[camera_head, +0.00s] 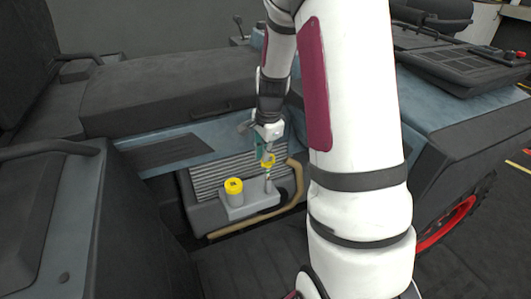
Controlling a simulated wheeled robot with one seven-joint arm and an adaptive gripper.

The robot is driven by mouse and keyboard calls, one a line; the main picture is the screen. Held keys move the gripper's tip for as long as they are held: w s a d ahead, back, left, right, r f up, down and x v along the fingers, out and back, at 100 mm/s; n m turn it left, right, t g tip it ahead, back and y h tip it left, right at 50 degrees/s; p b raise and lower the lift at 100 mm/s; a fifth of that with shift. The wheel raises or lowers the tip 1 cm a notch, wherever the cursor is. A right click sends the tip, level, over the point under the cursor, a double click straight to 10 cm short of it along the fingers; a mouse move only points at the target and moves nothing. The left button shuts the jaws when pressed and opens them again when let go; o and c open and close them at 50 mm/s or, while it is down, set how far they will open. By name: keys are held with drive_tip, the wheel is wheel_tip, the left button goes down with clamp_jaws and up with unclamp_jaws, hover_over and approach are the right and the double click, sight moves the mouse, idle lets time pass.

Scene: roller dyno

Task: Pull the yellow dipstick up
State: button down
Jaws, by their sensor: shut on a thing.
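The yellow dipstick (268,161) shows as a yellow ring handle above a grey tube (268,186) in the engine bay. A short thin length shows between the ring and the tube's top. My gripper (266,150) points down from above and is shut on the dipstick's handle. The fingertips are small in this view, and part of the handle is hidden by them.
A yellow round cap (234,186) stands on a grey neck just left of the dipstick. A ribbed grey block (215,178) lies behind, and a tan hose (297,190) curves on the right. Dark vehicle panels (180,95) surround the bay.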

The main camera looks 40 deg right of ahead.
wheel_tip(320, 180, up, 3)
drive_tip(key=shift+r+p, duration=0.15)
drive_tip(key=shift+p, duration=0.75)
drive_tip(key=c, duration=1.7)
unclamp_jaws()
wheel_tip(320, 180, up, 12)
drive_tip(key=s, duration=0.2)
drive_tip(key=shift+a, duration=0.15)
